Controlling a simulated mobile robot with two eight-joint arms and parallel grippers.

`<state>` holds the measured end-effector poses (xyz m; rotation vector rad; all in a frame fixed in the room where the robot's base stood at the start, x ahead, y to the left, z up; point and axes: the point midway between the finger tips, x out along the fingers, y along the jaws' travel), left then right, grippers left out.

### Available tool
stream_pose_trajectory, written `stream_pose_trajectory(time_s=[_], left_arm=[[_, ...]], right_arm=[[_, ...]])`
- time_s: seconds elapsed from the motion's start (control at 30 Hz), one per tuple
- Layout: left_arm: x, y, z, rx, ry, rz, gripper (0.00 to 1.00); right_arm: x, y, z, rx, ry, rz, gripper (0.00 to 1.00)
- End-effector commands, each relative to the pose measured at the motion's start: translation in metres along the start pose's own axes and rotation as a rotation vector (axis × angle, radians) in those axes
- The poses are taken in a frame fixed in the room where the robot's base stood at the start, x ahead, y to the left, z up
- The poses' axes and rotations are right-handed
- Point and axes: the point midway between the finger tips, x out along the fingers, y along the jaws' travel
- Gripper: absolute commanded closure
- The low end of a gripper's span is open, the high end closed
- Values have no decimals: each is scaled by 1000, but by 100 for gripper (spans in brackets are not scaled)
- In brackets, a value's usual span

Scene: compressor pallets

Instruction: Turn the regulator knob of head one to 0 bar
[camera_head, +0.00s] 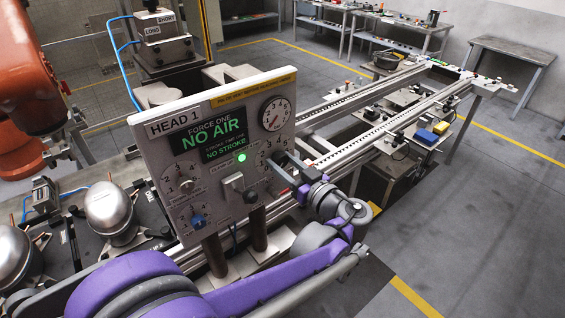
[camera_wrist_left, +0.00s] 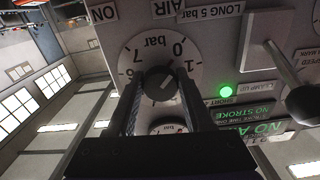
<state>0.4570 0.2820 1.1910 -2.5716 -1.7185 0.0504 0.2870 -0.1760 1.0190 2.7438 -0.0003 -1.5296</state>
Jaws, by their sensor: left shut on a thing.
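The head one panel (camera_head: 158,151) is labelled HEAD 1 and its display (camera_head: 208,137) reads NO AIR and NO STROKE. My left gripper (camera_head: 277,161) reaches in to the panel's right side, below the round gauge (camera_head: 275,114). In the left wrist view the panel appears upside down. The black regulator knob (camera_wrist_left: 160,84) sits between the two fingers of my left gripper (camera_wrist_left: 158,98), which is shut on it. The dial plate (camera_wrist_left: 128,62) around the knob shows 0 bar, 1 and 7. The fingers hide part of the scale. My right gripper is not in view.
A green lamp (camera_head: 241,157) is lit beside a lever (camera_head: 236,187) on the panel. A blue knob (camera_head: 198,221) is at the lower left. An orange machine arm (camera_head: 30,95) stands at the left. A conveyor rail (camera_head: 370,130) runs behind. Open floor (camera_head: 475,215) is at the right.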

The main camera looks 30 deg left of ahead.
Motion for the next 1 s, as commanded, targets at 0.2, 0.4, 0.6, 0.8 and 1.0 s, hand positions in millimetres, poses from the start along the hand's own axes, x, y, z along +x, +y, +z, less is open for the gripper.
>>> stream_pose_trajectory(time_s=[0.2, 0.4, 0.6, 0.8, 1.0], left_arm=[[0, 0, 0, -58, 0, 1, 100], [0, 0, 0, -75, 0, 0, 100], [0, 0, 0, -75, 0, 0, 100], [0, 0, 0, -75, 0, 0, 33], [0, 0, 0, -74, 0, 0, 19]], right_arm=[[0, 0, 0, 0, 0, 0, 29], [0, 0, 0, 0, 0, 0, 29], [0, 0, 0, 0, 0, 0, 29], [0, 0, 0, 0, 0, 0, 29], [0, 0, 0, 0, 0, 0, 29]])
